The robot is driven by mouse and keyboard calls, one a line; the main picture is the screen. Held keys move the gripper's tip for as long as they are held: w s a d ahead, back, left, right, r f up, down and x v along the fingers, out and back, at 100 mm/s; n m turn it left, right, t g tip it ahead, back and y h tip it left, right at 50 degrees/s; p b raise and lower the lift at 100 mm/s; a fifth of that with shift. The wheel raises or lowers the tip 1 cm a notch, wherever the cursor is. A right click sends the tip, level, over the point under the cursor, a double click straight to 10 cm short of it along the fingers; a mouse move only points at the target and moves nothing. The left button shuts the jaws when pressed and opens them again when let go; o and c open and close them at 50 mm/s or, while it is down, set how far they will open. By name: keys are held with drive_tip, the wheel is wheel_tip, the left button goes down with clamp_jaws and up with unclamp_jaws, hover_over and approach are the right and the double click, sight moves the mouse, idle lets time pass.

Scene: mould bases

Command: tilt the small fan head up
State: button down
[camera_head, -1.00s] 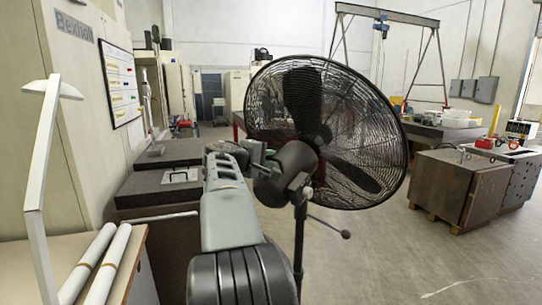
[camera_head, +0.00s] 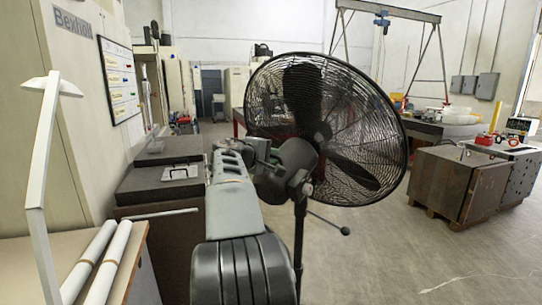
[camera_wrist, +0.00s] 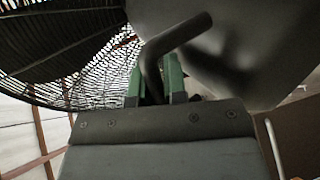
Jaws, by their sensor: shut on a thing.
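The black fan head (camera_head: 372,120) stands on a dark pole (camera_head: 299,240) in the middle of the head view, its round wire cage facing away to the right. Its motor housing (camera_head: 291,165) is at the back of the cage. In the wrist view the housing (camera_wrist: 240,45) fills the upper right and the cage (camera_wrist: 60,45) the upper left. My gripper (camera_wrist: 156,82) has its two green fingers shut on a dark bent handle (camera_wrist: 170,42) beside the housing. In the head view my gripper is close behind the housing, and the handle is hard to make out there.
A clamp lever (camera_head: 345,231) sticks out from the pole. Dark-topped cabinets (camera_head: 165,185) stand to the left, and a bench with white tubes (camera_head: 108,262) is nearer. A brown block (camera_head: 455,185) stands on a pallet to the right. The floor (camera_head: 390,255) between is clear.

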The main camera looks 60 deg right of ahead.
drive_tip(key=shift+d+r+p, duration=0.25)
drive_tip(key=shift+r+p, duration=0.5)
drive_tip(key=shift+p, duration=0.35)
drive_tip(key=shift+s+d+r+y+p, duration=0.1)
drive_tip(key=shift+d+r+y+p, duration=0.1)
drive_tip(key=shift+y+p, duration=0.15)
drive_tip(key=shift+d+f, duration=0.1)
drive_tip(key=shift+f, duration=0.1)
drive_tip(key=c, duration=1.4)
unclamp_jaws()
drive_tip(key=shift+c, duration=0.2)
drive_tip(key=shift+f, duration=0.1)
drive_tip(key=shift+a+b, duration=0.35)
drive_tip(key=shift+a, duration=0.1)
drive_tip(key=b+v, duration=0.2)
drive_tip(key=v, duration=1.1)
